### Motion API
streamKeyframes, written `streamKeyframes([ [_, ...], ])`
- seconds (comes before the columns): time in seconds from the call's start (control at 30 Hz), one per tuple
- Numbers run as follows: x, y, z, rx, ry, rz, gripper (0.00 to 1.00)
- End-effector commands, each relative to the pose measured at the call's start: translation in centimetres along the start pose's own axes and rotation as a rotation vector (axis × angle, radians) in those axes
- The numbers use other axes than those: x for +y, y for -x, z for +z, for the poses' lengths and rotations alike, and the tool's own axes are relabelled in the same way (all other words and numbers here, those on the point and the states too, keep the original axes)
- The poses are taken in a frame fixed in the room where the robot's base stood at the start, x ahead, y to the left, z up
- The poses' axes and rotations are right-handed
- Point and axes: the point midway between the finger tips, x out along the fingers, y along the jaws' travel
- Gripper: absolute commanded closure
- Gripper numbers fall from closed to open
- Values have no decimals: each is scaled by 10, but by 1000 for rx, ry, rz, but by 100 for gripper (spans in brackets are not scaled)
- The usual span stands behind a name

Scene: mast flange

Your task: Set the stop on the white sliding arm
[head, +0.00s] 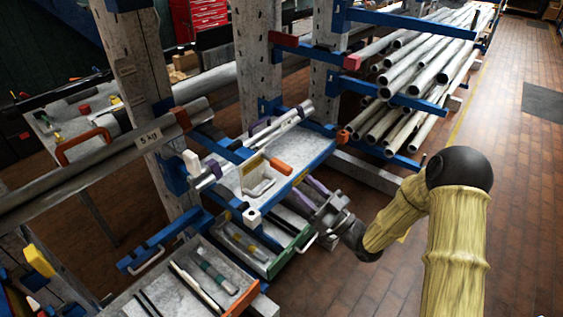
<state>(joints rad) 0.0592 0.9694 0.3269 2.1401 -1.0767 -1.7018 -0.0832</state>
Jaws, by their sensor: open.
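My gripper (328,212) is open at the right end of the rack's lower shelf, just beside a purple piece (318,187). I cannot tell whether they touch. Blue rack arms reach out near the shelf. One has a white block (192,161) at its end, and another has a white end cap (251,215) at the shelf's front corner. I cannot tell for sure which is the white sliding arm. An orange, handle-like piece (281,166) sits at the shelf edge and may be a stop. The space between my fingers is partly hidden.
Below the shelf are open drawers (215,277) with rods and tools, one with a green front (292,252). A long pipe marked "5 kg" (100,160) lies at the left. Stacked pipes (415,85) fill the rack behind.

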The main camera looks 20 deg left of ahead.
Motion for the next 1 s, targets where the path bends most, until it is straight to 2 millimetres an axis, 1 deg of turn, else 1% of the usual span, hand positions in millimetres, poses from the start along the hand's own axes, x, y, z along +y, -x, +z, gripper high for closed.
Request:
streamKeyframes([
  [0.03, -2, -11, -2, 2, 0, -4, 56],
  [0.1, -1, -24, -2, 1, 1, -3, 56],
  [0.27, 0, -51, -3, 1, 1, -1, 56],
  [0.4, -3, -76, -2, 2, -1, -7, 56],
  [0.5, -5, -88, 0, 0, -3, -10, 56],
  [0.63, -4, -94, 1, 0, -3, -6, 56],
  [0.87, 0, -92, 0, 0, 0, 0, 56],
  [0.9, 0, -91, 0, 0, 0, 1, 60],
  [0.97, 0, -91, 0, 0, 0, 1, 72],
  [1.0, 1, -91, 0, 0, 0, 1, 80],
])
